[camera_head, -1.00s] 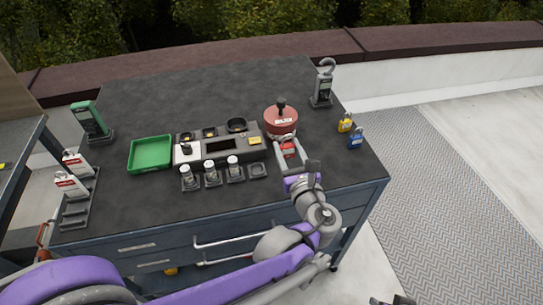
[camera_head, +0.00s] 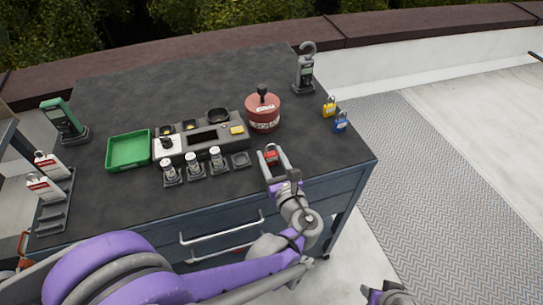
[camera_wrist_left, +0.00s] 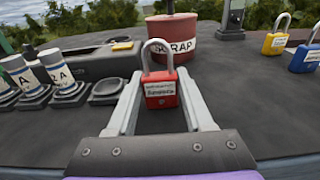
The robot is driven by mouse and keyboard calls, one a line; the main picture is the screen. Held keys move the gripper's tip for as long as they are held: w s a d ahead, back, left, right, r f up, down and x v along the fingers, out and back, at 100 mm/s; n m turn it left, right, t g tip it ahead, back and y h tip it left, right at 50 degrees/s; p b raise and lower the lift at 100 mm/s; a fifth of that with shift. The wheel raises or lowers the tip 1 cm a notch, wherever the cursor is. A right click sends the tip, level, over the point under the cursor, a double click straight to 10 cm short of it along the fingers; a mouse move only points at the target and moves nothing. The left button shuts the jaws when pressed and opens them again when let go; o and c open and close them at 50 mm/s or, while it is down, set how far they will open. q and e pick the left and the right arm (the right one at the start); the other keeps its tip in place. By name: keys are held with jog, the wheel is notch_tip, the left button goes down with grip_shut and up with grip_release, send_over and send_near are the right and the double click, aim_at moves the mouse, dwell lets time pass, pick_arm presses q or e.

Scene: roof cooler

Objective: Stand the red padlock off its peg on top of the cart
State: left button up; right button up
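The red padlock (camera_head: 271,157) is upright over the front right of the cart top (camera_head: 322,165), shackle up. My left gripper (camera_head: 272,156) has a finger on each side of it and is shut on its body. In the left wrist view the padlock (camera_wrist_left: 161,93) fills the space between the fingertips (camera_wrist_left: 160,92), and its white label faces the camera. I cannot tell whether its base touches the cart top. My right gripper (camera_head: 388,294) shows only in part at the bottom edge, and its fingers cannot be made out.
A red drum (camera_head: 263,113) stands behind the padlock. A grey panel (camera_head: 207,140) and small round holders lie to the left, beyond them a green tray (camera_head: 129,151). A yellow padlock (camera_head: 328,108) and a blue padlock (camera_head: 341,122) are at the right edge. Dark surface is bare around the red padlock.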

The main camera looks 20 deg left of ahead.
pick_arm(q)
jog(key=o, duration=0.4)
jog(key=shift+c, duration=0.2)
jog(key=shift+r, duration=0.3)
jog(key=v, duration=1.2)
jog(key=shift+p, duration=0.4)
jog(key=shift+f, duration=0.1)
